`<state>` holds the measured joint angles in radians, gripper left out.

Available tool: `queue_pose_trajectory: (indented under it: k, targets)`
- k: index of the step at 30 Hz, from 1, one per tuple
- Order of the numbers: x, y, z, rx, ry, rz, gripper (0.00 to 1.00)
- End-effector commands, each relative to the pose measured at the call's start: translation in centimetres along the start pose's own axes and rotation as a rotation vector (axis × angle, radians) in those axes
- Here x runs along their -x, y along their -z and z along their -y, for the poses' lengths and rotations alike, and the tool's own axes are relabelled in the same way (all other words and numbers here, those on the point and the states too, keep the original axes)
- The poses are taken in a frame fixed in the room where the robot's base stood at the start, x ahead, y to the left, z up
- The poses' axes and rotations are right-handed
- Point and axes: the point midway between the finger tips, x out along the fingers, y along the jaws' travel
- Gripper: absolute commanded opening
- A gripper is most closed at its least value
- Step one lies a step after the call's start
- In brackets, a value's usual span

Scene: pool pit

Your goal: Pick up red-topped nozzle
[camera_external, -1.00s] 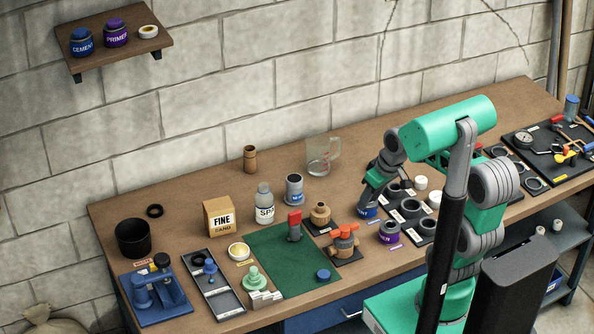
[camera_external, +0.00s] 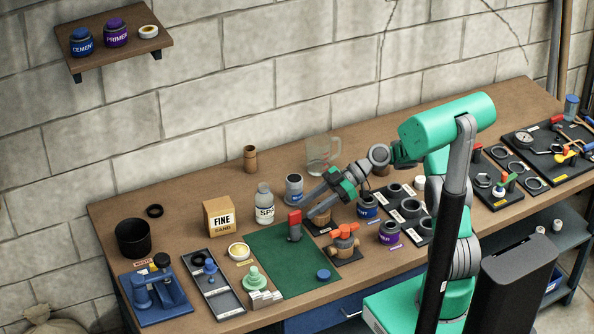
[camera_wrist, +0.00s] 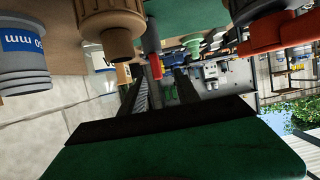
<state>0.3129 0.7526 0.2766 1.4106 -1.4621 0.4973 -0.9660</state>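The red-topped nozzle (camera_external: 294,225) stands upright on the green mat (camera_external: 270,262), near its back right edge. It has a grey body and a red top. My gripper (camera_external: 306,211) lies low and almost level just right of the nozzle, its fingers pointing left toward it. The fingers are apart with nothing held. In the wrist view the nozzle (camera_wrist: 154,62) shows ahead, close to the line between the two fingers (camera_wrist: 160,76). I cannot tell the exact gap between fingertips and nozzle.
A tan wooden fitting (camera_external: 320,222) stands under and behind the fingers. An orange-handled valve (camera_external: 343,240) is close on the right. The mat's middle is clear.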

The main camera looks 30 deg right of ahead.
Motion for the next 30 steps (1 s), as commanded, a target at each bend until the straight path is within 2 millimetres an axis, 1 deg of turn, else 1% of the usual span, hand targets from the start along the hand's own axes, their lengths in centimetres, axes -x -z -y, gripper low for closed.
queue_pose_trajectory:
  k: [1,4,6,8,10,12,14,19,30]
  targets:
    - [-0.5,-0.4,0.0,0.002,0.0,0.001,0.38]
    - [-1.2,-0.4,-0.1,0.002,0.001,0.002,0.38]
    - [-2.1,-0.7,-0.2,0.003,0.002,0.002,0.38]
    - [-2.9,0.4,-0.3,-0.002,0.005,0.0,0.38]
    - [-4.3,0.4,-0.4,-0.003,0.005,0.0,0.38]
    - [-5.2,0.2,-0.4,-0.003,0.003,0.001,0.38]
    - [-5.6,0.1,-0.4,-0.003,0.002,0.002,0.38]
    - [-5.6,-0.1,-0.5,-0.002,0.001,0.002,0.37]
    - [-5.6,-0.1,-0.5,-0.003,0.001,0.002,0.07]
